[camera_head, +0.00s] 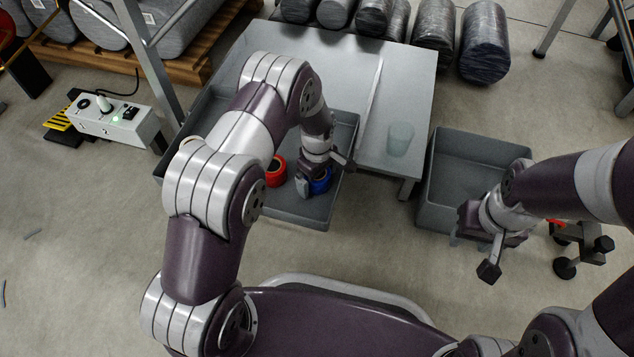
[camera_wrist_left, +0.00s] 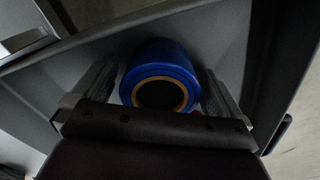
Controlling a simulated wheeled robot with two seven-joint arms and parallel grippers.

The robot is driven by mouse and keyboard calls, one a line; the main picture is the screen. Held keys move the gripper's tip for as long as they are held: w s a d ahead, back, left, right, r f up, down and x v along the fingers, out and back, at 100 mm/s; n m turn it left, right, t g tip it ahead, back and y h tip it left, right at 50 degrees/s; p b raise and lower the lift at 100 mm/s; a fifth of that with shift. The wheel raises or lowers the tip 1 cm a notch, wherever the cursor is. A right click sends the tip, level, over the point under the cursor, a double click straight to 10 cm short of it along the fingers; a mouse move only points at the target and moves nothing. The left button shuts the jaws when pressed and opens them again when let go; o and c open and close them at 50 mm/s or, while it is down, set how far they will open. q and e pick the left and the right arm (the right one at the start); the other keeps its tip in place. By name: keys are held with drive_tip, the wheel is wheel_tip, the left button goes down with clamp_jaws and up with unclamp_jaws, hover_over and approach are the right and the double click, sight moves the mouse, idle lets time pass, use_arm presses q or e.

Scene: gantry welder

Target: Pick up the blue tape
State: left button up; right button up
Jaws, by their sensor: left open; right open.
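The blue tape (camera_head: 321,183) is a roll lying in the grey tray (camera_head: 304,214) on the left, partly covered by my left gripper (camera_head: 318,188) in the head view. In the left wrist view the blue tape (camera_wrist_left: 160,66) sits between the two open fingers of my left gripper (camera_wrist_left: 160,95), its dark core with a tan ring facing the camera. Whether the fingers touch it I cannot tell. My right gripper (camera_head: 480,250) is open and empty, in front of the grey bin on the right.
A red tape roll (camera_head: 276,171) lies in the tray just left of the blue one. A grey table (camera_head: 408,95) stands behind, with a translucent cup (camera_head: 399,139) near its front right corner. A grey bin (camera_head: 440,180) stands right of the table. Wrapped rolls (camera_head: 485,45) stand at the back.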

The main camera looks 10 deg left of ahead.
use_arm(q)
drive_tip(key=shift+r, duration=0.1)
drive_tip(key=c, duration=1.1)
